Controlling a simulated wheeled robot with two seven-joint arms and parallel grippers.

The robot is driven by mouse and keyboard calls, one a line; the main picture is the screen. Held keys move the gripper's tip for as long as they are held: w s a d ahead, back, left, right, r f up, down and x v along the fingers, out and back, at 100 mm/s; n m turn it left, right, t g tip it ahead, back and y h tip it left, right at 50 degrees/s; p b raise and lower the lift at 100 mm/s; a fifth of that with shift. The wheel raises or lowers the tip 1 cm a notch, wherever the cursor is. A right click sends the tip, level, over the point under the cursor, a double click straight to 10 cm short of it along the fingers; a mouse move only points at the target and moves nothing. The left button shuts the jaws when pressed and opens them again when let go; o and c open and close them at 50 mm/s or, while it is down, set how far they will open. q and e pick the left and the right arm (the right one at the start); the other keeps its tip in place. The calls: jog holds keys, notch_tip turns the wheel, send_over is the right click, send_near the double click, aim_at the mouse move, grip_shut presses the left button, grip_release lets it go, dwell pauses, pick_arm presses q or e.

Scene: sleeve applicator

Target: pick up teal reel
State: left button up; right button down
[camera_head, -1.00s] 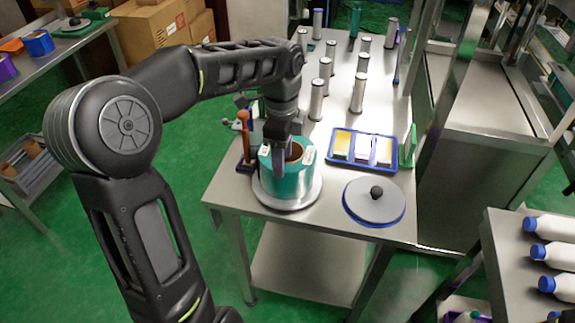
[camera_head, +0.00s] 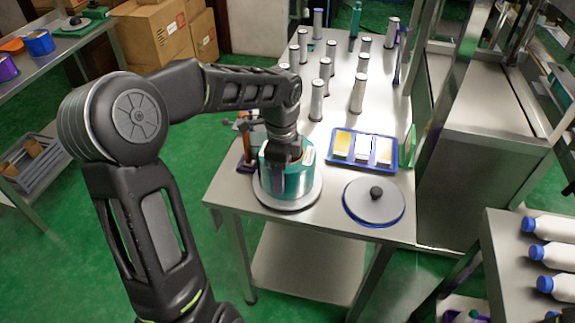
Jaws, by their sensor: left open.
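The teal reel (camera_head: 299,181) stands upright on a round pale plate (camera_head: 310,203) near the front left of the steel table. My left gripper (camera_head: 281,172) points down over the reel from above. It is open, and its visible finger overlaps the front left of the reel's wall. The far finger is hidden, so I cannot tell whether the jaws straddle the wall or touch it. The gripper hides the reel's left top and most of its centre opening. My right gripper is not in view.
A blue tray with compartments (camera_head: 329,160) and a grey disc with a black knob (camera_head: 372,204) sit right of the reel. An upright brown-handled tool (camera_head: 246,152) stands close left. Several grey cylinders (camera_head: 317,100) stand farther back. The table's front edge is near.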

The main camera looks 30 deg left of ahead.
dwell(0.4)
pick_arm(q)
grip_shut()
dwell(0.4)
dwell(0.4)
dwell(0.4)
jog(key=shift+w+r, duration=0.15)
